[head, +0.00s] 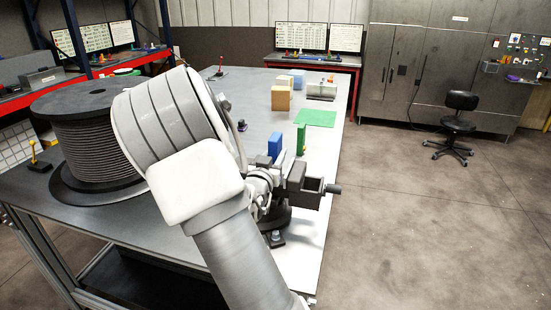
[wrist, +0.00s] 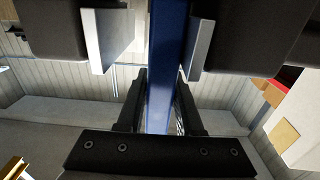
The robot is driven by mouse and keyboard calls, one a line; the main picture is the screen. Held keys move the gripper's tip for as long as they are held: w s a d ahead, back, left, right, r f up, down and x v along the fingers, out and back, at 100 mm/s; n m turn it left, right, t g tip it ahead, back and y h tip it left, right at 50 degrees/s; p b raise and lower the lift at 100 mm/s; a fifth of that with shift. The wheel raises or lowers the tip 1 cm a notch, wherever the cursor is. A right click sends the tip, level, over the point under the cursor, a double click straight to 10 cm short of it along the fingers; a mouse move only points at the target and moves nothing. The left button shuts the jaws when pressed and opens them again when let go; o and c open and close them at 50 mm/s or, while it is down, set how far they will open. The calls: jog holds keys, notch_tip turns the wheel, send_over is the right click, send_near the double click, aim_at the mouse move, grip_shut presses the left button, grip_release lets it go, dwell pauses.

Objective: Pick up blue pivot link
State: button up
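The blue pivot link (head: 275,146) stands upright at the dark grey vise (head: 296,174) on the table. In the wrist view the blue pivot link (wrist: 165,60) is a long blue bar running down between the vise's two silver-faced jaws. My gripper (wrist: 162,85) has one black finger on each side of the bar. The fingers look open, with a narrow gap beside the bar; firm contact does not show. In the head view my arm hides most of the gripper, and the link's lower end is hidden.
A green upright piece (head: 301,139) stands just beyond the vise. A green mat (head: 315,118), a wooden box (head: 281,98) and other blocks lie farther back. A large cable spool (head: 88,140) stands at the left. The floor to the right is clear up to an office chair (head: 458,124).

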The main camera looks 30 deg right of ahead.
grip_shut()
jog(key=shift+r, duration=0.15)
dwell(0.9)
